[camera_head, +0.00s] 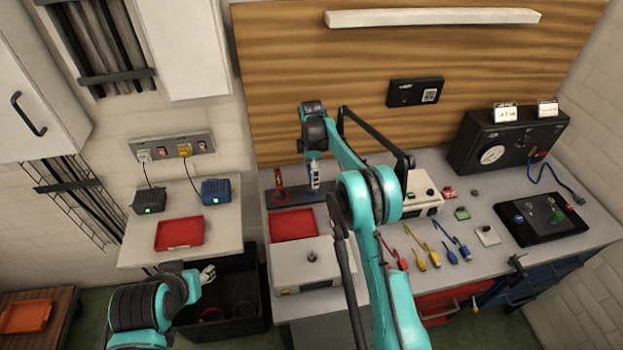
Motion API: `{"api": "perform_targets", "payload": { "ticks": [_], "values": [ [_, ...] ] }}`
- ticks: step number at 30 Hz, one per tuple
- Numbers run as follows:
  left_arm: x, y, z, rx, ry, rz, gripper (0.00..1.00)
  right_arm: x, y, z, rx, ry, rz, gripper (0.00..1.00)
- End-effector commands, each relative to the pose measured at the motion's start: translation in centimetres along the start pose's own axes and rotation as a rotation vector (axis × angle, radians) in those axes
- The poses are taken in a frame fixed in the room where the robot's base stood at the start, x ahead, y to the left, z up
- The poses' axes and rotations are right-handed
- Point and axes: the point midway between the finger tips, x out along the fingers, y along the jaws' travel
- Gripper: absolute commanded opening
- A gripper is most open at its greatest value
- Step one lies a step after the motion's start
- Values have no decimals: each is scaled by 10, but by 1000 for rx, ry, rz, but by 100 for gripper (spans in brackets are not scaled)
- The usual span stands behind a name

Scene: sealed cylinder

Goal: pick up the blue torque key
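The blue torque key (314,188) stands upright in a dark stand on the grey workbench. A red torque key (279,184) stands just left of it in the same stand. My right arm reaches over the bench, and its gripper (314,168) points down right at the top of the blue key. The fingers are too small and too close to the key to tell whether they are closed on it. My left gripper (209,274) is low at the left, above a black bin, away from the keys. Its finger opening is too small to make out.
A red tray (294,225) and a white box (305,263) are in front of the stand. Coloured cables (424,250), a dark gauge case (506,138) and a black panel (541,218) lie to the right. A side table (215,248) holds another red tray (180,233) and two chargers.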

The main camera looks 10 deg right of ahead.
Motion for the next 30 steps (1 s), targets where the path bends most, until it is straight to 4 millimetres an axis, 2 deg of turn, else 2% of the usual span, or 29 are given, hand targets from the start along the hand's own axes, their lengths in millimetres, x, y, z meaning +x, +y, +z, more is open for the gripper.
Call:
{"api": "perform_targets", "payload": {
  "ticks": [1,9,16,19,30],
  "values": [
    [0,0,0,0,0,0,44,0,0,0,0,0,0,95],
    [0,0,0,0,0,0,44,0,0,0,0,0,0,26],
    [0,0,0,0,0,0,44,-2,0,0,0,0,0,25],
    [-1,0,-1,0,0,0,44,-11,0,0,0,0,0,25],
    [-8,0,-6,0,0,0,44,-83,0,0,1,0,0,25]
  ]
}}
